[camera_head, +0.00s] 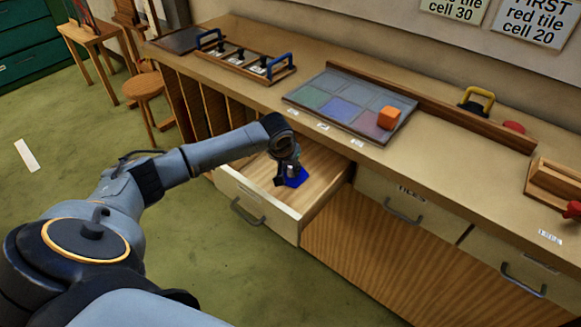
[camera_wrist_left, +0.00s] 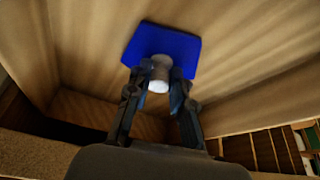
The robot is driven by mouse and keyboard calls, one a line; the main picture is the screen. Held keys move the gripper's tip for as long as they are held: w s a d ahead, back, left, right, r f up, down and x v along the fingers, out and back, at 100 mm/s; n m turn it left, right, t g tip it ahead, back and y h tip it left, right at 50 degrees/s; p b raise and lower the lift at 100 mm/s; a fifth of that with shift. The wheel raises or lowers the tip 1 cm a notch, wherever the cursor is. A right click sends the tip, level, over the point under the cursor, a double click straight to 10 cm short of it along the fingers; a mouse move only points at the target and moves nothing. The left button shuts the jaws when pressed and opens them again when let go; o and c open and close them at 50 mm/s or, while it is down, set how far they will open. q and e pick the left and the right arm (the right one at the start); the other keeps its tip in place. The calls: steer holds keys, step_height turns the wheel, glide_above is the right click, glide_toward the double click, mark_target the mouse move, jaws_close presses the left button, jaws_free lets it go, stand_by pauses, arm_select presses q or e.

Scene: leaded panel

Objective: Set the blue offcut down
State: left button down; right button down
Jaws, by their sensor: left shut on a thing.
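The blue offcut (camera_head: 295,178) is a flat blue piece, seen inside or just above the open drawer (camera_head: 318,172) in the head view. In the left wrist view the blue offcut (camera_wrist_left: 187,48) is a flat blue plate with a pale round knob (camera_wrist_left: 159,76) on it. My left gripper (camera_head: 288,172) reaches down into the drawer; in the left wrist view its fingers (camera_wrist_left: 158,85) are shut on the knob. I cannot tell whether the offcut touches the drawer floor. My right gripper is not in view.
The drawer's front wall (camera_head: 250,205) and sides surround the gripper. On the bench above stand a panel with coloured tiles (camera_head: 338,103), an orange block (camera_head: 388,117) and a rack with blue handles (camera_head: 245,62). The drawer floor is otherwise bare where visible.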

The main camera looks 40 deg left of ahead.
arm_select(q)
steer(key=shift+f, duration=0.1)
steer(key=c, duration=1.2)
jaws_free()
steer(key=v, duration=1.2)
